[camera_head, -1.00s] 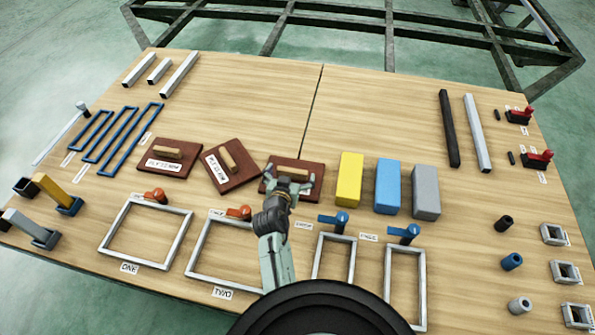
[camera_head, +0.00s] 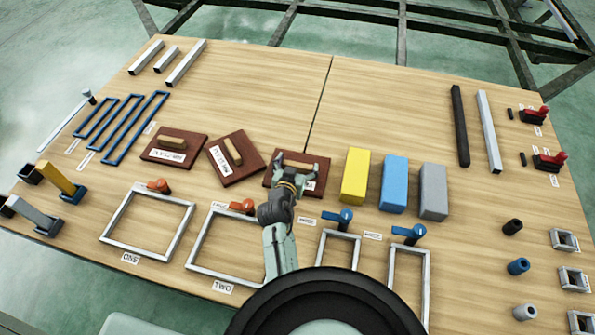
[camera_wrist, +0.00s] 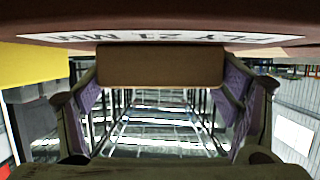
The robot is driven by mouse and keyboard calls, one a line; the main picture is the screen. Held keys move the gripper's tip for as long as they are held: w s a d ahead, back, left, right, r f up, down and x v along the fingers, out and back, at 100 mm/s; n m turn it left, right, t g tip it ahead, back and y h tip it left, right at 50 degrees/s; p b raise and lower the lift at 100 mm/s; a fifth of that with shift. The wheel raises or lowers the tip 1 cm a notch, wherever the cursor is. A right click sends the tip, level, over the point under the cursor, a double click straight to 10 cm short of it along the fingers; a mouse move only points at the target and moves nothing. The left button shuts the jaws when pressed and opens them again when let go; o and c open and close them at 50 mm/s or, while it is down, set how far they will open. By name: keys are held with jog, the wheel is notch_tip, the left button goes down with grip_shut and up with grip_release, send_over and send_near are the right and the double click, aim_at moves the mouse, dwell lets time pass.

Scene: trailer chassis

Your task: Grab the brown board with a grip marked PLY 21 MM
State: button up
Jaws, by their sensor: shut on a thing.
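The brown board marked PLY 21 MM (camera_wrist: 160,14) fills the top of the wrist view, its white label reading upside down. Its lighter brown grip (camera_wrist: 160,66) lies between the two fingers of my gripper (camera_wrist: 161,85), which is shut on it. In the head view this is the rightmost of three brown boards (camera_head: 273,173), left of the yellow block. My gripper (camera_head: 299,166) is over it and hides much of its label. The board looks flat on the table; I cannot tell any gap beneath it.
Two similar boards, one in the middle (camera_head: 252,164) and one farther left (camera_head: 196,144), lie to the left. A yellow block (camera_head: 355,175) stands close on the right, then a blue block (camera_head: 393,185). Metal frames (camera_head: 213,268) lie in front. The table behind is clear.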

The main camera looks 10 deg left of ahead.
jog(key=c, duration=0.5)
jog(key=shift+r, duration=0.1)
